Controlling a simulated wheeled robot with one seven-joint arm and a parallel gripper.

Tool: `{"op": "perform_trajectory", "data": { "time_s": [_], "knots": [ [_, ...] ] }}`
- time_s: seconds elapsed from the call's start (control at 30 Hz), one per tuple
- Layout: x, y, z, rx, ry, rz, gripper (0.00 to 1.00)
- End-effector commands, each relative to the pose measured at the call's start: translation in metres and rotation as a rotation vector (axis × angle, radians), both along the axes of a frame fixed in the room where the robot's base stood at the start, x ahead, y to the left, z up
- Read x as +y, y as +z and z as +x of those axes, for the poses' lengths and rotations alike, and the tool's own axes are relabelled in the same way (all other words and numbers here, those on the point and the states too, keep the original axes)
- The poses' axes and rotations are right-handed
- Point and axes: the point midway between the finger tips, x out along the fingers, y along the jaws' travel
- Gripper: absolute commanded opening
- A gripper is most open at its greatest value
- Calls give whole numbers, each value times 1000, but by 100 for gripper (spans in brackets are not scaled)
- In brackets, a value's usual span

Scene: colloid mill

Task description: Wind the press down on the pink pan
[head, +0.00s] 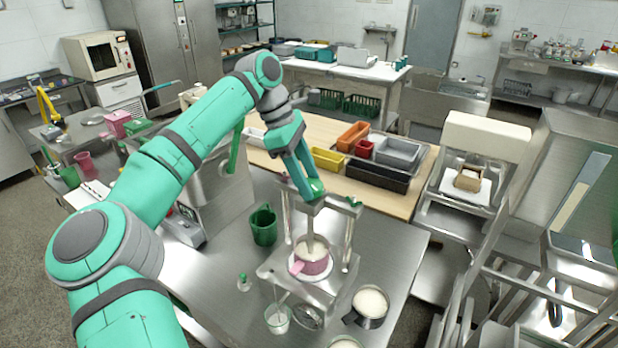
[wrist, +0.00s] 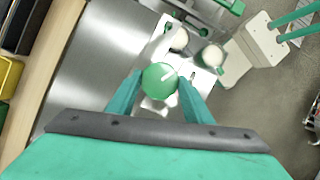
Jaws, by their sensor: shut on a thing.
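The press (head: 347,228) is a metal frame with two posts and a crossbeam, standing on the steel table. The pink pan (head: 312,262) sits on its base between the posts, under the screw, with pale contents. From this angle I cannot tell whether the press's foot touches them. My gripper (head: 308,192) is above the crossbeam, pointing down, its fingers shut on the green knob (wrist: 160,79) at the top of the press. In the wrist view the round knob lies between both fingertips (wrist: 161,84). The pan cannot be made out there.
A green mug (head: 264,226) stands left of the press. A glass (head: 277,319), a small green-topped bottle (head: 244,283) and a steel pan with white contents (head: 370,303) stand near its base. Coloured bins (head: 353,137) sit on the wooden counter behind.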

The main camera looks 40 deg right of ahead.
Motion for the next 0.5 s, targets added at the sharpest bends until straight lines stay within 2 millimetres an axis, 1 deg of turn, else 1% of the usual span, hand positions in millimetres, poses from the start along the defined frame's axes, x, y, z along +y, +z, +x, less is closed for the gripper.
{"op": "perform_trajectory", "data": {
  "time_s": [0.03, 0.33, 0.37, 0.4, 0.43, 0.5],
  "knots": [
    [3, -1, 4, -7, 8, 2, 24],
    [2, 0, 4, -6, 8, 1, 24],
    [2, 0, 4, -6, 8, 1, 49],
    [2, 0, 4, -6, 7, 1, 58],
    [2, 0, 4, -6, 7, 1, 65],
    [1, 0, 3, -5, 5, 0, 65]
  ]
}}
